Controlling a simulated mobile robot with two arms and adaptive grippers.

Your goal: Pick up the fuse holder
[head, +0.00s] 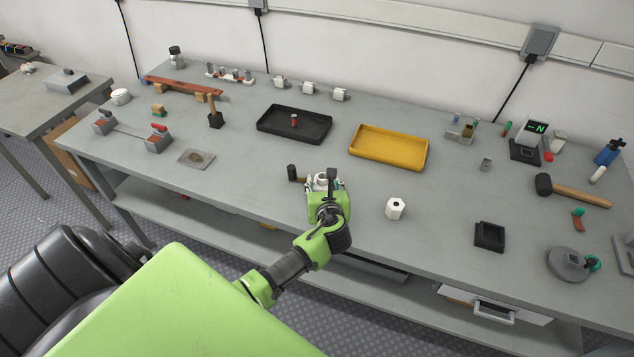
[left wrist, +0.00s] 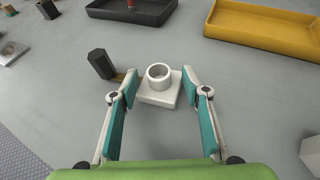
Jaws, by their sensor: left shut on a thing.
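The fuse holder (left wrist: 158,90) is a white square block with a round open collar on top. In the left wrist view it sits upright between the far ends of my two teal finger pads. My left gripper (left wrist: 160,97) is shut on it. In the head view my left gripper (head: 323,182) is low over the front middle of the table, and the fuse holder (head: 322,177) is partly hidden by it. I cannot tell whether its base touches the table. My right gripper is not in view.
A small dark-headed hammer (left wrist: 101,64) lies close to the left of the holder. A black tray (head: 272,134) with a small red part in it and a yellow tray (head: 372,160) stand behind. A white block (head: 395,208) is to the right. Bare table lies between them.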

